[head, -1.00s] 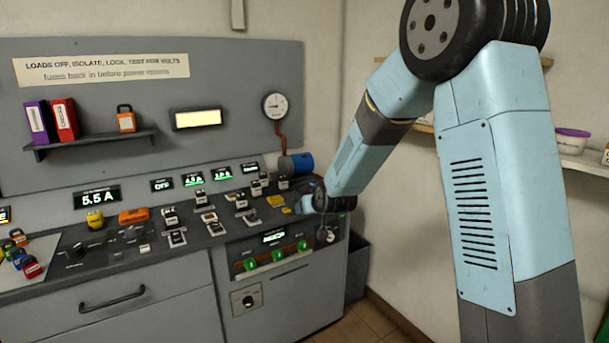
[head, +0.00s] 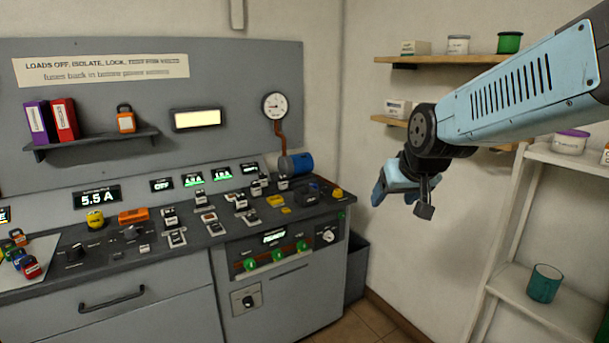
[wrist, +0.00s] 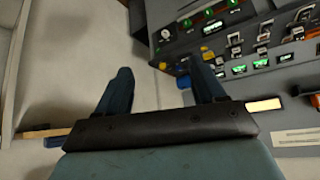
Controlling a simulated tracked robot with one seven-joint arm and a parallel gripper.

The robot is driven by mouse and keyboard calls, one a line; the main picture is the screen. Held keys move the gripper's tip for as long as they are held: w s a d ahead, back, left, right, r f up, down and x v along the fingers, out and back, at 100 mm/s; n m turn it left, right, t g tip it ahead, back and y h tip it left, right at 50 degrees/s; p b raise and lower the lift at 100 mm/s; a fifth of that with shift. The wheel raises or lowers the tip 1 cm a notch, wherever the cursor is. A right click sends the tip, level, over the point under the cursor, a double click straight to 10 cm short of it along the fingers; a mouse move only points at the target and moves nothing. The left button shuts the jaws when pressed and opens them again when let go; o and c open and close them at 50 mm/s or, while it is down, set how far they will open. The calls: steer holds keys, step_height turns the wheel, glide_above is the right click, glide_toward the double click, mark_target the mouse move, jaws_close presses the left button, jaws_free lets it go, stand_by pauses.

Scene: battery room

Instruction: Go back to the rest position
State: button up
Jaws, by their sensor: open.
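My gripper (head: 402,190) hangs in the air to the right of the grey control bench (head: 190,285), in front of the bare wall. It is apart from the bench and the shelves. In the wrist view its two blue fingers (wrist: 164,88) stand apart with nothing between them, so it is open and empty. The bench panel shows at the upper right of the wrist view, beyond the fingers. In the head view my arm comes in from the right edge, and its forearm covers part of the wall shelves.
Wall shelves (head: 455,59) hold pots and boxes behind my arm. A white rack (head: 530,300) with a teal cup (head: 544,283) stands at right. A dark bin (head: 357,262) is beside the bench. A small shelf with binders (head: 65,119) hangs above the bench. Floor shows between bench and rack.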

steer(key=s+d+g, duration=0.1)
steer(key=s+d, duration=0.1)
steer(key=s, duration=0.6)
steer(key=s+d+m+g+h, duration=0.1)
steer(key=s+d, duration=0.1)
steer(key=s, duration=0.6)
steer(key=shift+s+d+r, duration=0.15)
steer(key=shift+d+r, duration=0.2)
